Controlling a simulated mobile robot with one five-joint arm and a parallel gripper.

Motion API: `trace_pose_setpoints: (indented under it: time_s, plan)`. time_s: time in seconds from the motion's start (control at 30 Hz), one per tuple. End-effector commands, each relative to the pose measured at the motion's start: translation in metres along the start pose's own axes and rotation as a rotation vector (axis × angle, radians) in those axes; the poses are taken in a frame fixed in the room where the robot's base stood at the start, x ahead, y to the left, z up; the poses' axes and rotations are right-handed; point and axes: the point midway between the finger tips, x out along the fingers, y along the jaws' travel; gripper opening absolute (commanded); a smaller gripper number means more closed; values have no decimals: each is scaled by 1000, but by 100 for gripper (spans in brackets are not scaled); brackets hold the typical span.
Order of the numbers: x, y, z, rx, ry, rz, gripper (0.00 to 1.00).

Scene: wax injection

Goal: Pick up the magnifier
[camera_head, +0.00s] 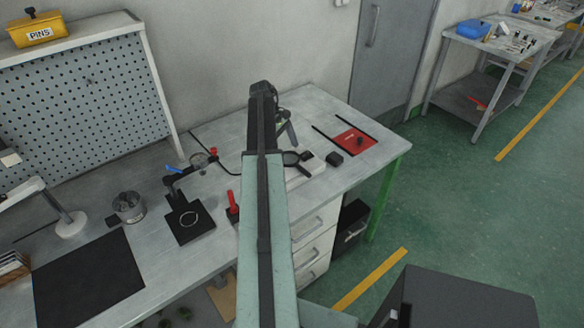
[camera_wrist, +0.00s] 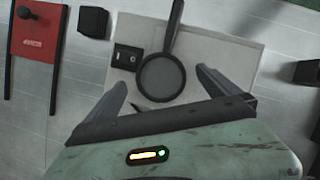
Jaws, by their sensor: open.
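The magnifier (camera_wrist: 162,76) has a round dark-rimmed lens and a black handle. In the wrist view it lies on a pale flat sheet or board, with its handle pointing away from my gripper. My gripper (camera_wrist: 159,88) is open and empty, with its fingers on either side of the lens's near edge. In the head view the magnifier (camera_head: 292,158) shows just right of my arm. My gripper (camera_head: 287,125) is there partly hidden by my arm, above the bench. I cannot tell its exact height over the magnifier.
A small black block (camera_wrist: 126,57) lies close left of the lens. A dark block (camera_wrist: 306,73) is at the right. A magnifier-like stand (camera_head: 186,215) and black mat (camera_head: 88,275) are on the bench left.

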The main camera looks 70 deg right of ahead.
Motion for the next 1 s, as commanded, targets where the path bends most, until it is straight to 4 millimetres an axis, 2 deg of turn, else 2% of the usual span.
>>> trace_pose_setpoints:
  time_s: [0.03, 0.07, 0.3, 0.5, 0.57, 0.83, 1.0]
  plan:
    - [16, 0, -3, 0, 0, 0, 100]
    - [18, 0, -3, 0, 0, 0, 100]
    - [16, 0, -1, -1, 0, 1, 100]
    - [16, 0, -1, -1, 0, 1, 44]
    - [16, 0, -2, -1, 0, 1, 30]
    - [13, 0, -1, -2, 0, 1, 30]
    - [1, -1, 4, -2, 0, 1, 30]
